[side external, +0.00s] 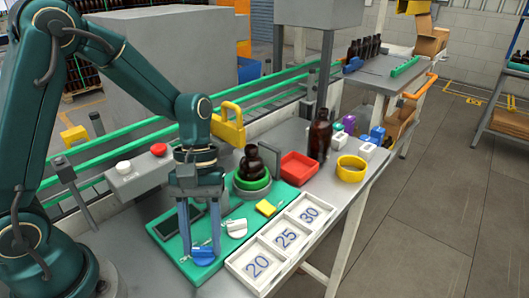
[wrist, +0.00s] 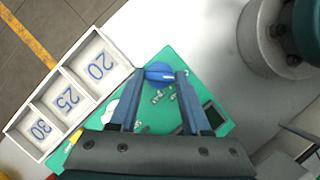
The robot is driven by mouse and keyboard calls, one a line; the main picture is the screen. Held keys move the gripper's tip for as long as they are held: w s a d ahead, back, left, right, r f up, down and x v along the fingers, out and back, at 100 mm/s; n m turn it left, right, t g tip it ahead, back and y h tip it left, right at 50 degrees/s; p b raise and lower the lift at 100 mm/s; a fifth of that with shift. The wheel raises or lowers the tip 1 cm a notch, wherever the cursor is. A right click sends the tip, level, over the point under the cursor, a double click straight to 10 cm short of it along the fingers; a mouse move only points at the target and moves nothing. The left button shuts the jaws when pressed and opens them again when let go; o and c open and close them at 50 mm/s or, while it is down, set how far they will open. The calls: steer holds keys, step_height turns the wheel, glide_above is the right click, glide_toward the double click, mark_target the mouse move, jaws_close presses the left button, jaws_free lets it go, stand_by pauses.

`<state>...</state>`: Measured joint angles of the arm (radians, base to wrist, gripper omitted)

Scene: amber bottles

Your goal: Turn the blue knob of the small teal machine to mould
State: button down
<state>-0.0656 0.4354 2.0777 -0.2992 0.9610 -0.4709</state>
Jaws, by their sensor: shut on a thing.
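The small teal machine (side external: 184,266) is a flat green-teal panel on the bench. The blue knob (side external: 203,256) sits near its front corner; it also shows in the wrist view (wrist: 160,74). My gripper (side external: 202,252) points down with its blue fingers on either side of the blue knob, shut on it. In the wrist view my gripper (wrist: 161,76) has the knob between its fingertips. A white knob (side external: 236,228) sits on the panel behind the blue one. The small markings beside the blue knob are too small to read.
A white tray (side external: 232,264) with compartments marked 20, 25 and 30 lies along the panel's right side. A yellow piece (side external: 266,208), a dark bottle on a green round stand (side external: 252,185), a red bin (side external: 299,168), a tall brown bottle (side external: 319,136) and a yellow bowl (side external: 351,169) stand farther back.

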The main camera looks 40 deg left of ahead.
steer(key=m+g+y, duration=0.1)
steer(key=m, duration=0.3)
steer(key=shift+w+d, duration=0.1)
steer(key=shift+d, duration=0.05)
steer(key=shift+d+m+y, duration=0.15)
steer(key=shift+m+y, duration=0.85)
steer(key=shift+m, duration=1.2)
steer(key=shift+c, duration=1.8)
jaws_free()
steer(key=shift+v, duration=2.6)
steer(key=shift+f, duration=0.1)
